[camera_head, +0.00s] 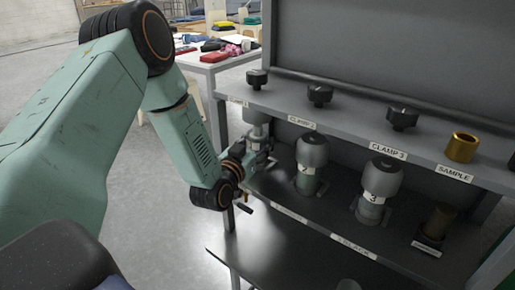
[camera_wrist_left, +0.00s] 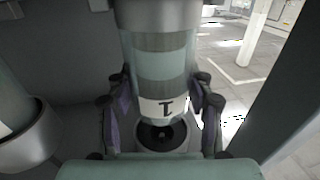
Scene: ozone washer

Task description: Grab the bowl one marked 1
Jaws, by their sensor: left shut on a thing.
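Bowl one (camera_wrist_left: 160,75) is a grey-green cylinder with a white label marked 1, upright in the left wrist view. My left gripper (camera_wrist_left: 162,108) has its fingers on both sides of it and is shut on it. In the head view the left gripper (camera_head: 252,158) is at the left end of the rack, on the bowl (camera_head: 256,132) under the first clamp. A dark round seat (camera_wrist_left: 162,137) shows just below the bowl. I cannot tell whether the bowl touches it. My right gripper is not in view.
Bowl 2 (camera_head: 309,165) and bowl 3 (camera_head: 378,190) stand to the right under the shelf (camera_head: 345,142). Black knobs (camera_head: 320,95) and a brass sample cup (camera_head: 462,147) sit on top. A cluttered table (camera_head: 213,62) stands behind. Open floor lies left of the rack.

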